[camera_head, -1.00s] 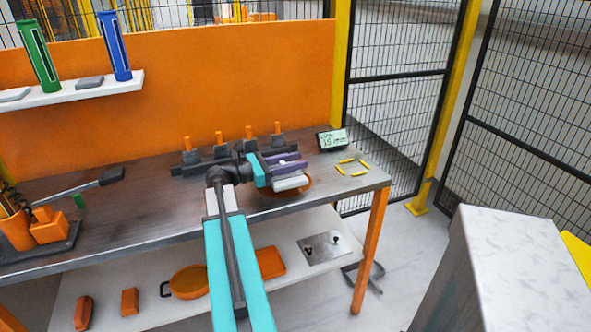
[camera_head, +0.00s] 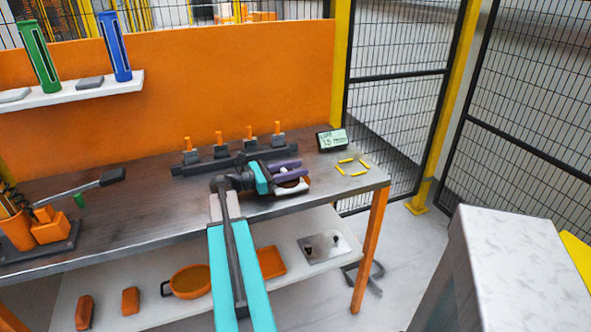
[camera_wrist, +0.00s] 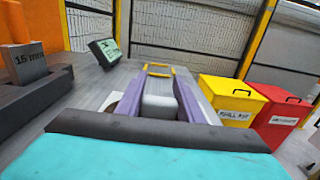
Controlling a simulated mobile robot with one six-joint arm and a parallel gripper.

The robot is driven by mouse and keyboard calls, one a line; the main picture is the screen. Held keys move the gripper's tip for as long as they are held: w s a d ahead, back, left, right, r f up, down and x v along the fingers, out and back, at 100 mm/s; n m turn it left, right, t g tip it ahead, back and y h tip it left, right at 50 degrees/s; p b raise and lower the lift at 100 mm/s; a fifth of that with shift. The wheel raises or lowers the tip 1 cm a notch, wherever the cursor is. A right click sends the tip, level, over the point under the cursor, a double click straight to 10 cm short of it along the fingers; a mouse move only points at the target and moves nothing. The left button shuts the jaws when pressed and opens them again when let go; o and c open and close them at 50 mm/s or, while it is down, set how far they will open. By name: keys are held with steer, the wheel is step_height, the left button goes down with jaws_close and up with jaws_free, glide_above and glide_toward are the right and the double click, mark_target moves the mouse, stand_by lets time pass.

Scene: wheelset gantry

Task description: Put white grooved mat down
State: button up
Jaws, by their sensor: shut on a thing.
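My gripper (camera_head: 290,171) reaches over the right part of the workbench, with its purple fingers low near the top. In the head view, a white edge (camera_head: 291,189) shows just in front of the near finger, and the fingers hide much of the rest. An orange round dish (camera_head: 304,181) lies partly hidden under the gripper. I cannot tell whether the mat touches the dish or the bench; grooves are not clear.
Yellow corner marks (camera_head: 352,166) outline a clear spot to the right. A small display (camera_head: 332,140) stands behind it. A dark rail and orange-pegged blocks (camera_head: 221,150) line the back. In the wrist view, yellow (camera_wrist: 232,98) and red (camera_wrist: 282,115) bins stand to the right.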

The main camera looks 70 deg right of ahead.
steer(key=shift+f, duration=0.1)
steer(key=o, duration=1.1)
steer(key=shift+c, duration=0.2)
steer(key=b+v, duration=0.1)
steer(key=v, duration=0.9)
steer(key=shift+w+a, duration=0.2)
steer(key=shift+w, duration=0.05)
steer(key=shift+w+a, duration=0.45)
steer(key=shift+w, duration=0.05)
steer(key=shift+r, duration=0.2)
